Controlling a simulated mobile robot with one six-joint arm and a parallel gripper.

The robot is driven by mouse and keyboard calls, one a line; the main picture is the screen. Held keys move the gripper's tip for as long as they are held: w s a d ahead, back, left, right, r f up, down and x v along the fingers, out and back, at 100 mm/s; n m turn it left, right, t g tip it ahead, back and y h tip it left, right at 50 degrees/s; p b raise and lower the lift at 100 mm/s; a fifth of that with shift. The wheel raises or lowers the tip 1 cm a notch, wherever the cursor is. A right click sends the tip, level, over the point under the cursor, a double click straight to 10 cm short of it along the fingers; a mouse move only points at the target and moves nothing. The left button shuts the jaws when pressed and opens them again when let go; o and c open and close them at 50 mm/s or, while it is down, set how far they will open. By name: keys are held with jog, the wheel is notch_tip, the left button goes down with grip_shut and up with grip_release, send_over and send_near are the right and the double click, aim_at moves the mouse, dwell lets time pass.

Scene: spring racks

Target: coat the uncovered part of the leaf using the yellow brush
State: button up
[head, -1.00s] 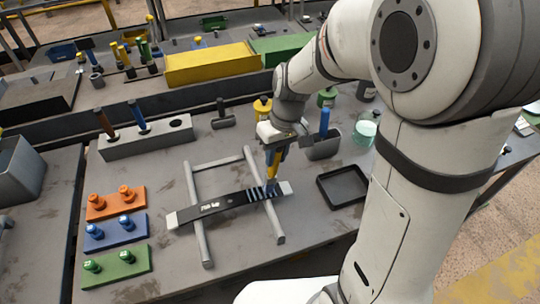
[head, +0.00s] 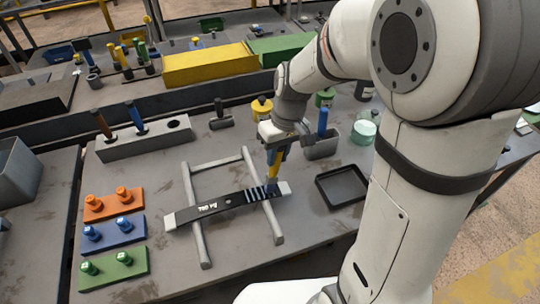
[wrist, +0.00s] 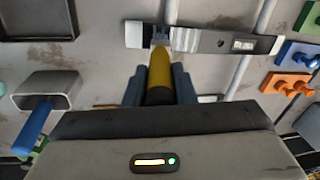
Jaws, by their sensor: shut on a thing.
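The leaf (head: 235,203) is a long dark bar with pale ends and white lettering, lying across the two bars of a grey frame. Pale blue-grey stripes with dark gaps show on its right part. In the wrist view the leaf (wrist: 210,41) runs across the top. My gripper (head: 274,154) is shut on the yellow brush (wrist: 159,70), which points down at the striped part near the right pale end. Its tip is at or just above the leaf; I cannot tell if it touches. The fingers (wrist: 159,84) hide part of the handle.
The grey frame (head: 198,222) supports the leaf. A black tray (head: 343,185) lies to the right. A holder (head: 322,147) with a blue-handled tool and a glass jar (head: 364,130) stand behind. Orange, blue and green blocks with pegs (head: 113,263) line the left.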

jog(key=shift+d, duration=0.2)
jog(key=shift+s+a, duration=0.15)
jog(key=shift+a, duration=0.45)
jog(key=shift+s+a, duration=0.15)
jog(key=shift+a, duration=0.4)
jog(key=shift+w+d, duration=0.2)
jog(key=shift+d, duration=0.4)
jog(key=shift+w+d, duration=0.15)
jog(key=shift+d, duration=0.45)
jog(key=shift+w+d+r+p, duration=0.1)
jog(key=shift+d+r+p, duration=0.1)
jog(key=shift+r+p, duration=1.05)
jog(key=shift+d+r+p, duration=0.2)
jog(key=shift+r+p, duration=0.55)
jog(key=shift+r, duration=1)
